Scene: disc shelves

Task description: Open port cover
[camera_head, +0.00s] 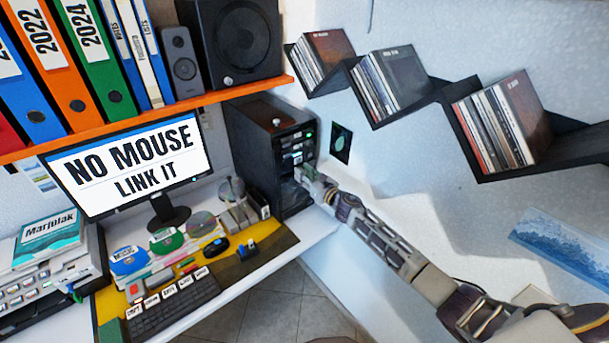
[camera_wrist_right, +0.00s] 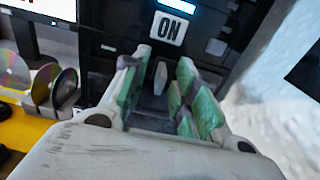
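The black computer tower (camera_head: 268,150) stands at the back right end of the desk, its front panel lit by small lights. My right gripper (camera_head: 303,174) reaches in from the right to that front panel. In the right wrist view the right gripper (camera_wrist_right: 162,66) is open, with its green-padded fingers apart on either side of a small upright grey tab (camera_wrist_right: 160,78). I cannot tell whether the fingers touch it. The tab sits on the dark panel below an "ON" label (camera_wrist_right: 171,28). No port cover can be told apart for certain; the lower panel is partly hidden by the gripper.
The monitor (camera_head: 128,165) reads "NO MOUSE LINK IT". A keyboard (camera_head: 172,308), a mouse (camera_head: 215,247) and discs crowd the desk left of the tower. An orange shelf (camera_head: 150,118) is above. The white wall is close on the right.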

